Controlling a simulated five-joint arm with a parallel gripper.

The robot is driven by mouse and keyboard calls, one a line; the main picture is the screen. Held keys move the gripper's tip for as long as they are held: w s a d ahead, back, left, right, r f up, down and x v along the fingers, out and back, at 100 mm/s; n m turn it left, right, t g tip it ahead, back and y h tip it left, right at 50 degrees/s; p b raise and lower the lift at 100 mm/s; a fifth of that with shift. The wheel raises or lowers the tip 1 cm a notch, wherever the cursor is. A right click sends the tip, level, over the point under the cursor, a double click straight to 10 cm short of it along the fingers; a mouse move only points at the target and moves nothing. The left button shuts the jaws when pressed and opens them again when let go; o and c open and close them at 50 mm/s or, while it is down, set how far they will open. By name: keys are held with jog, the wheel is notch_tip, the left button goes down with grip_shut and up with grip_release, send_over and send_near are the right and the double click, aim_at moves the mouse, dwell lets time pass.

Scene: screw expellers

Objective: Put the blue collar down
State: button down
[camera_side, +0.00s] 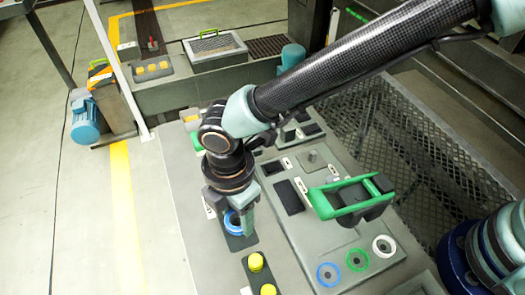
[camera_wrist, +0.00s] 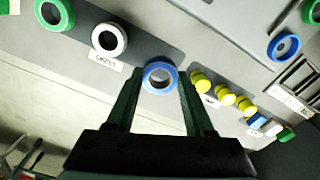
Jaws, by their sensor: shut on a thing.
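The blue collar (camera_wrist: 147,81) is a ring held between the two fingertips of my gripper (camera_wrist: 159,80) in the wrist view. In the side view the blue collar (camera_side: 231,223) shows partly behind the fingers of my gripper (camera_side: 239,218), which points down. The collar is at or just above a dark grey pad (camera_side: 241,241); I cannot tell whether it touches. A white collar (camera_wrist: 97,36) and a green collar (camera_wrist: 42,16) are to its left in the wrist view.
Yellow knobs (camera_side: 256,262) stand close by; they also show right of the collar in the wrist view (camera_wrist: 200,82). A blue ring (camera_side: 328,274), a green ring (camera_side: 357,259) and a white ring (camera_side: 384,246) lie on another panel. A green-handled part (camera_side: 345,196) stands to the right.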

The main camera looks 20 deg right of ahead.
jog(key=shift+f, duration=2.1)
jog(key=shift+c, duration=1.4)
grip_release()
jog(key=shift+f, duration=0.15)
